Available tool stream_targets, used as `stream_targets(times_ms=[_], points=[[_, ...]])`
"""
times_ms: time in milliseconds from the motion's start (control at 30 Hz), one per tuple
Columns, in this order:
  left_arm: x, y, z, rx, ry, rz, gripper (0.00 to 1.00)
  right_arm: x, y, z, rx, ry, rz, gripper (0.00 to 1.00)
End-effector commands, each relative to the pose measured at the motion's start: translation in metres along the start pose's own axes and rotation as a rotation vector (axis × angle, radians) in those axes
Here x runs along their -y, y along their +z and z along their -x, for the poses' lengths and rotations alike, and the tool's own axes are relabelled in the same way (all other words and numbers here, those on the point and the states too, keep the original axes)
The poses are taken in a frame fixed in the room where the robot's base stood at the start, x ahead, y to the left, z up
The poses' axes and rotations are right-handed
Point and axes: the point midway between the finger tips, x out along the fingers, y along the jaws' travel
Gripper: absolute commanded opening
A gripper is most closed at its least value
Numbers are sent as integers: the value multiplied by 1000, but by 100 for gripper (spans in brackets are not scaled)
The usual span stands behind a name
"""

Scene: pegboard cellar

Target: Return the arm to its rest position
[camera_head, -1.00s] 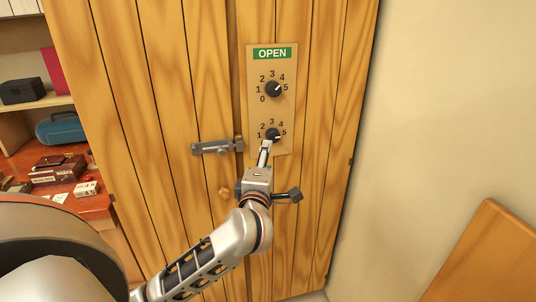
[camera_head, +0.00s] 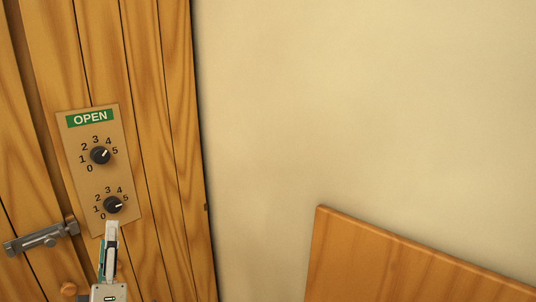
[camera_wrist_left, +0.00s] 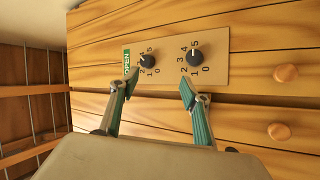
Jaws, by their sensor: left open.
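My left gripper (camera_head: 110,238) is in front of the wooden door, just below the lower dial (camera_head: 112,205) in the head view. In the left wrist view its two fingers (camera_wrist_left: 152,90) are spread apart with nothing between them. The dial panel (camera_head: 128,180) carries a green OPEN sign (camera_head: 90,119), an upper dial (camera_head: 100,155) and the lower dial. The fingertips show close to the panel in the wrist view; I cannot tell whether they touch it. Most of my left arm is out of the head view. My right gripper is not in view.
A metal latch (camera_head: 42,238) and a round wooden knob (camera_head: 69,288) are on the door at the lower left. A pale wall (camera_head: 360,100) fills the right. A wooden board (camera_head: 410,260) stands at the lower right. Open space lies between door and board.

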Motion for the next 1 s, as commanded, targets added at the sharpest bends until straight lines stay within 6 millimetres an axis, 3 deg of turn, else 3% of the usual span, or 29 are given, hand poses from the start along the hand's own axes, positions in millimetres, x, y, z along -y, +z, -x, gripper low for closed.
stream_targets(times_ms=[167, 267, 400, 500, 700, 800, 900, 1000], points=[[10, 66, 62, 216, 167, -306, 47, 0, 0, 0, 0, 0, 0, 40], [34, 110, 108, 389, 218, -478, 47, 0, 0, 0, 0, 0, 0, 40], [84, 158, 176, 630, 229, -683, 47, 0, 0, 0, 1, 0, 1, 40], [126, 178, 227, 797, 209, -815, 47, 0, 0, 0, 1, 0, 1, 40], [207, 187, 323, 1090, 124, -1044, 47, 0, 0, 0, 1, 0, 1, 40], [236, 181, 358, 1190, 83, -1126, 47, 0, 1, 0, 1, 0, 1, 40], [253, 174, 379, 1252, 54, -1178, 47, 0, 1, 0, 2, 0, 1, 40], [260, 170, 388, 1279, 40, -1204, 47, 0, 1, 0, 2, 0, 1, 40]])
